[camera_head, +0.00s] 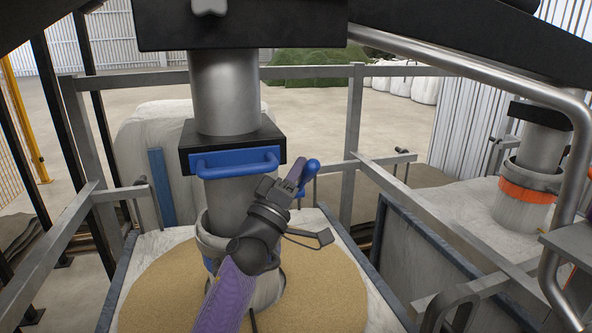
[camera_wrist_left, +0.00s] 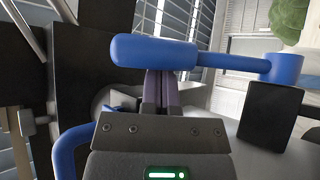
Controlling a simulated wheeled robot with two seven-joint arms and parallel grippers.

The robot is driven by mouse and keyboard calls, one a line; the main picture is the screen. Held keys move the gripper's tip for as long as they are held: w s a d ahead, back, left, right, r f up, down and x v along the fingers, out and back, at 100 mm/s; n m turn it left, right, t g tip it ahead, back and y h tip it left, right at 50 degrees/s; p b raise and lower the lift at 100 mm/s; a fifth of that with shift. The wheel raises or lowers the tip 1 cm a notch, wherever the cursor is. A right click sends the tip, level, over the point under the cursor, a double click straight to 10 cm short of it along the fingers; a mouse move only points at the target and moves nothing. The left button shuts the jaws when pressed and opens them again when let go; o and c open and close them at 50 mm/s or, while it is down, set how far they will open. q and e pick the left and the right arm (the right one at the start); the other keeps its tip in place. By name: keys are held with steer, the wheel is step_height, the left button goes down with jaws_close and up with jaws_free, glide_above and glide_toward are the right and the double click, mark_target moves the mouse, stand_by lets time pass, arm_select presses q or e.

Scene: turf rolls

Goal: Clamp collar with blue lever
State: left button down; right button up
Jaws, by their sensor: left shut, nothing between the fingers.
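The metal collar (camera_head: 210,243) sits around the lower part of the upright pipe (camera_head: 224,95), partly hidden behind my left arm. In the left wrist view the lever (camera_wrist_left: 155,52) lies crosswise, with a thick rounded end at left and a thin rod running right to a round hub (camera_wrist_left: 284,68). My left gripper (camera_head: 299,172) is shut and empty, its fingertips right beside the lever. In the wrist view the shut fingers (camera_wrist_left: 161,88) end against or just behind the lever; contact cannot be told. My right gripper is not in view.
A blue handle (camera_head: 236,162) crosses the black block on the pipe. Below is a bag with a round sandy top (camera_head: 150,290), between metal frame rails (camera_head: 356,130). A second pipe with an orange band (camera_head: 526,193) stands at right. A bent steel tube (camera_head: 566,170) crosses the right side.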

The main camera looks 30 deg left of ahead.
mark_target(309, 179)
arm_select(q)
steer(key=shift+s+d+f+m+t+h+b, duration=0.2)
steer(key=shift+d+f+m+t+h+b, duration=0.1)
steer(key=shift+f+m+h+b, duration=0.45)
steer(key=shift+s+d+f+m+t+h+b, duration=0.25)
steer(key=shift+m+h+b, duration=0.2)
steer(key=shift+m+b, duration=0.45)
steer(key=shift+s+d+f+m+h+b, duration=0.1)
steer(key=shift+f+m+h+b, duration=0.2)
steer(key=shift+m+h, duration=0.35)
steer(key=shift+s+d+f+m+h, duration=0.1)
steer(key=shift+d+m+h, duration=0.05)
steer(key=shift+m+h, duration=0.6)
steer(key=shift+s+d+f, duration=0.1)
steer(key=shift+s+d, duration=0.05)
steer(key=shift+s+d+f, duration=0.15)
steer(key=shift+d+f, duration=0.05)
steer(key=shift+f, duration=0.25)
steer(key=shift+s+d+f, duration=0.1)
steer(key=shift+d+f, duration=0.05)
steer(key=shift+f, duration=0.25)
